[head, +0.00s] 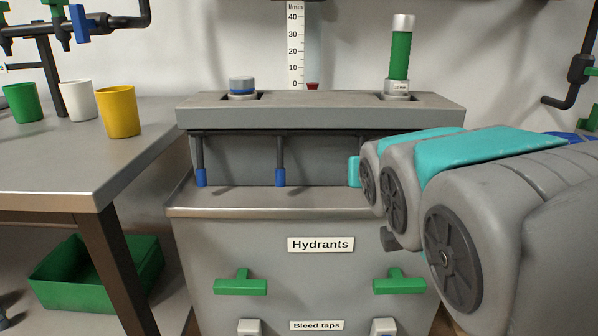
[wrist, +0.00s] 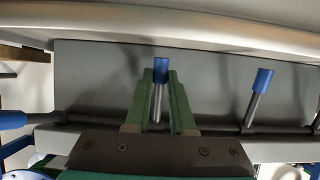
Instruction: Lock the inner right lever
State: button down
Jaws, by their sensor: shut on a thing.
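A row of dark levers with blue tips hangs from a bar under the grey ledge of the manifold. In the head view, the outer left lever (head: 201,177) and the inner left lever (head: 280,177) hang straight down; the right side is hidden behind my arm. In the wrist view, my gripper (wrist: 160,85) is shut on one lever (wrist: 161,67), which appears to be the inner right lever; its blue tip shows between the green fingers. A neighbouring lever (wrist: 262,80) stands free beside it. A blue end (wrist: 12,120) shows at the left edge.
Below are a "Hydrants" label (head: 320,244) and green T-handles (head: 240,283). A green cylinder (head: 400,55) stands on the ledge (head: 310,109). A side table (head: 60,190) at left holds green, white and yellow cups (head: 119,112). A green bin (head: 95,272) sits below.

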jog(key=shift+w, duration=0.1)
jog(key=c, duration=0.8)
grip_release()
jog(key=shift+o, duration=0.2)
jog(key=v, duration=0.7)
jog(key=shift+s+p, duration=0.3)
jog(key=shift+s, duration=0.05)
jog(key=shift+r, duration=0.1)
